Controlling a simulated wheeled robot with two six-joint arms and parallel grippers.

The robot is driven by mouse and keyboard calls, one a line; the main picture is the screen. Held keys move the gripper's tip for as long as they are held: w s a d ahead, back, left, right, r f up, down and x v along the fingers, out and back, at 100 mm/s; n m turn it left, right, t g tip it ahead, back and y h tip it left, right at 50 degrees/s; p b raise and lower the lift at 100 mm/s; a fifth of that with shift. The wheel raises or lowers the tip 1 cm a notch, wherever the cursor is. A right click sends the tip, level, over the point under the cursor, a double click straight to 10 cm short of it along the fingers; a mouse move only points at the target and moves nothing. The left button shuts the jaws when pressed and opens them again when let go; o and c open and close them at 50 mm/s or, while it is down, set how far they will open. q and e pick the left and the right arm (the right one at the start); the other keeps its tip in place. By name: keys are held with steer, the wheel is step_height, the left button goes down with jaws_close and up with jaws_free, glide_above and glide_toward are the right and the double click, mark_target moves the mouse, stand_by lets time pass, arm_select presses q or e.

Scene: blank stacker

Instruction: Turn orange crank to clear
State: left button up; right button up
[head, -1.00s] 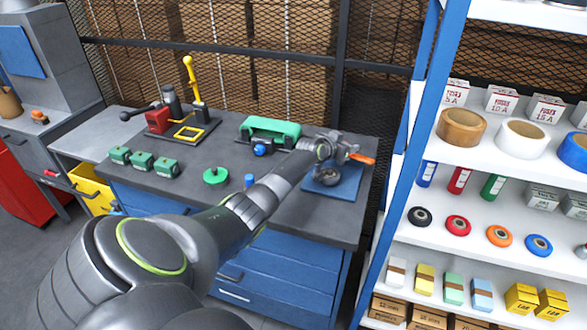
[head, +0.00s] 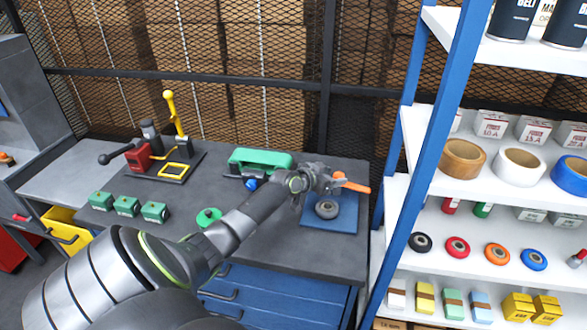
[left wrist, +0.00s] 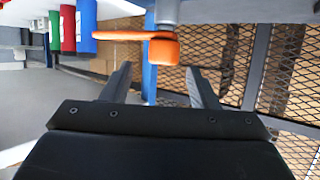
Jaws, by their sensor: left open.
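The orange crank (head: 352,187) stands out at the right of a grey device on a blue base plate (head: 341,220), near the table's right end. My left gripper (head: 335,180) is at the crank and hides part of the device. In the left wrist view the crank's arm (left wrist: 118,36) runs left from a grey shaft, and its rounded orange end (left wrist: 164,51) lies just beyond the open fingers (left wrist: 160,75), centred between them. I cannot tell whether they touch it. My right gripper is out of view.
A grey round part (head: 327,208) sits on the blue plate. A green device (head: 262,160) stands left of my gripper, with a green disc (head: 208,217) in front. A tall shelf with a blue post (head: 436,130) stands close on the right. A wire mesh fence is behind.

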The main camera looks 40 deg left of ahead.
arm_select(q)
steer(key=v, duration=1.4)
steer(key=s+d+f+g, duration=0.1)
steer(key=s+d+f, duration=0.2)
steer(key=s, duration=0.1)
steer(key=s+d+f+g, duration=0.2)
steer(key=s+d+f, duration=0.1)
steer(key=f, duration=0.1)
steer(key=s+d+f+g, duration=0.1)
steer(key=s+d+f, duration=0.2)
steer(key=s, duration=0.1)
steer(key=shift+s+d+f+m+y, duration=0.1)
steer(key=shift+s+f+m+y, duration=0.1)
steer(key=shift+s+m+y, duration=0.1)
steer(key=shift+s+d+f+g, duration=0.2)
steer(key=shift+s+g, duration=0.1)
steer(key=shift+s, duration=0.15)
